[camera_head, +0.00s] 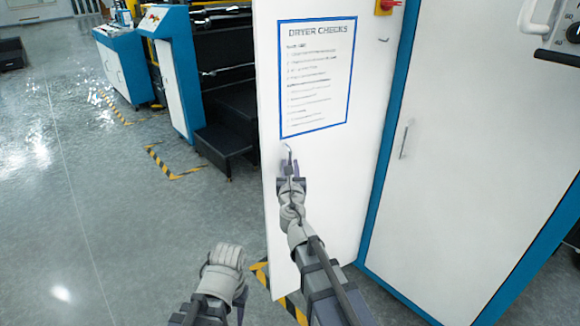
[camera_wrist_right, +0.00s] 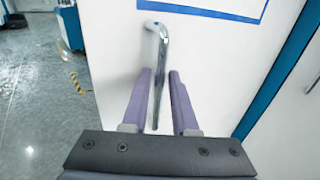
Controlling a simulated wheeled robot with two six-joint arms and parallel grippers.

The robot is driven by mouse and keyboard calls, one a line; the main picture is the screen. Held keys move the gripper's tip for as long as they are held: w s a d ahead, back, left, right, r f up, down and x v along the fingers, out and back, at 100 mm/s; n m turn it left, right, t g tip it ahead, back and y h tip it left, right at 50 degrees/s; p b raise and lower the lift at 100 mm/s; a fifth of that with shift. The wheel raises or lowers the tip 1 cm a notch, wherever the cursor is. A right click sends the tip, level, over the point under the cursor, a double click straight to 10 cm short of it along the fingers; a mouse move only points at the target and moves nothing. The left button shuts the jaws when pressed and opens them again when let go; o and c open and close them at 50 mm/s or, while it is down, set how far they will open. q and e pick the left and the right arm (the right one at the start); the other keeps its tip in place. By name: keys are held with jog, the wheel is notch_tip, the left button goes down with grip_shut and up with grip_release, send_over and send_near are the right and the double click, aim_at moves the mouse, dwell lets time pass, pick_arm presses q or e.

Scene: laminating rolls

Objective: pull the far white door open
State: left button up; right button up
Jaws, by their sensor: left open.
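The far white door (camera_head: 345,175) carries a blue-framed "DRYER CHECKS" sheet and stands swung out from the blue frame, its free edge at the left. Its bent metal handle (camera_wrist_right: 158,60) shows in the right wrist view. My right gripper (camera_head: 290,170) is at the handle; in the right wrist view its fingers (camera_wrist_right: 161,82) stand on either side of the bar, with small gaps showing. Contact is not clear. My left gripper (camera_head: 215,312) is open and empty at the bottom of the head view, left of the door and apart from it.
A second white door (camera_head: 475,150) with a slim handle is at the right, in the blue frame (camera_head: 385,140). A black step (camera_head: 224,145) and blue-white machine cabinets (camera_head: 178,75) stand behind left. The grey floor (camera_head: 90,220) at the left is clear.

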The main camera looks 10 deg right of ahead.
jog(key=s+a, duration=0.1)
jog(key=s, duration=0.6)
jog(key=shift+s+a, duration=0.15)
jog(key=shift+s, duration=0.05)
